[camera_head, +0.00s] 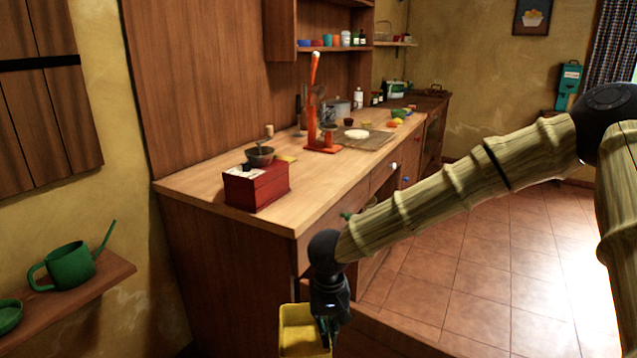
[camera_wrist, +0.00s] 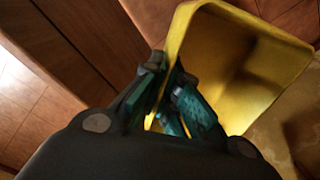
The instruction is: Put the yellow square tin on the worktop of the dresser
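The yellow square tin (camera_head: 300,330) is an open-topped yellow container at the bottom of the head view, in front of the dresser's near end. My gripper (camera_head: 328,318) is shut on the tin's wall, at its right side in the head view. In the wrist view the tin (camera_wrist: 255,65) shows its hollow inside, and the fingers of my gripper (camera_wrist: 175,105) pinch its rim. The dresser's worktop (camera_head: 225,187) is a pale wooden surface above and behind the tin. The tin's lower part is cut off in the head view.
A red box-shaped grinder (camera_head: 257,185) stands at the worktop's near end, and an orange-red press (camera_head: 318,120) farther back. The worktop's near corner and front strip (camera_head: 305,205) are bare. A shelf with a green watering can (camera_head: 70,268) is at the left.

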